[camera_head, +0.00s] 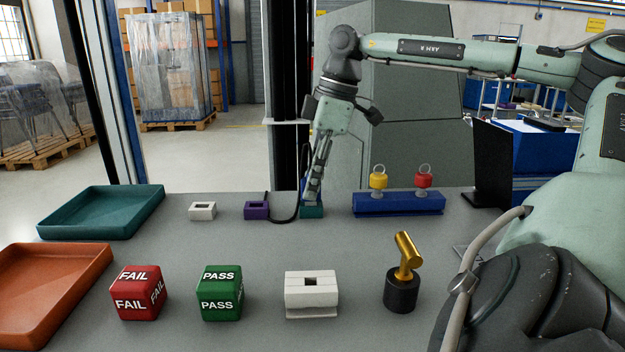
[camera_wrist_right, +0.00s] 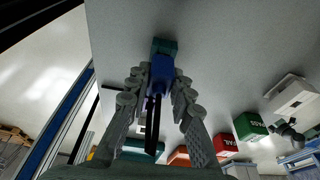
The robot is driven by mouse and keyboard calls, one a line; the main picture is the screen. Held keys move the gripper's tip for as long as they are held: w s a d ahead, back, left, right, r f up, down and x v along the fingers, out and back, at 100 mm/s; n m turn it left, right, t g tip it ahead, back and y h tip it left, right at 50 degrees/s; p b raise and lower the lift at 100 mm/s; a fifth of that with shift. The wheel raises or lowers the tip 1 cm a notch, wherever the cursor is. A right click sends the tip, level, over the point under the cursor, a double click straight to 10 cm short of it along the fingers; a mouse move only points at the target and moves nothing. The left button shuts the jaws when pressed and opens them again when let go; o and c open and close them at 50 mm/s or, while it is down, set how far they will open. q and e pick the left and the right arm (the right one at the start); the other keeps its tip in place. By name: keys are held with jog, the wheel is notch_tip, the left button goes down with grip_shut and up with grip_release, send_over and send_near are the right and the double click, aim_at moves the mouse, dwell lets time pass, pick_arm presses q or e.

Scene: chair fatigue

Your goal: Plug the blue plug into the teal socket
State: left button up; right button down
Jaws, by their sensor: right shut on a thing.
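The teal socket (camera_head: 312,212) is a small block on the grey table, right of the purple socket. My right gripper (camera_head: 312,198) comes down over it from above and is shut on the blue plug. In the right wrist view the blue plug (camera_wrist_right: 162,70) sits between the fingertips of the gripper (camera_wrist_right: 161,80), its front end against the teal socket (camera_wrist_right: 165,46). I cannot tell how deep it is in the socket. A black cable (camera_wrist_right: 152,125) runs back from the plug. In the head view the fingers mostly hide the plug. My left gripper is not in view.
A purple socket (camera_head: 256,211) and a white socket (camera_head: 202,211) stand to the left. A blue stand (camera_head: 398,204) with yellow and red ringed pieces is close on the right. Red and green cubes, a white block (camera_head: 311,294) and a gold-topped switch (camera_head: 402,285) stand in front.

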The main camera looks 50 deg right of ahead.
jog(key=shift+f+b, duration=0.3)
jog(key=shift+f, duration=0.1)
jog(key=c, duration=1.3)
grip_release()
jog(key=shift+o, duration=0.2)
jog(key=shift+r, duration=0.1)
jog(key=v, duration=1.2)
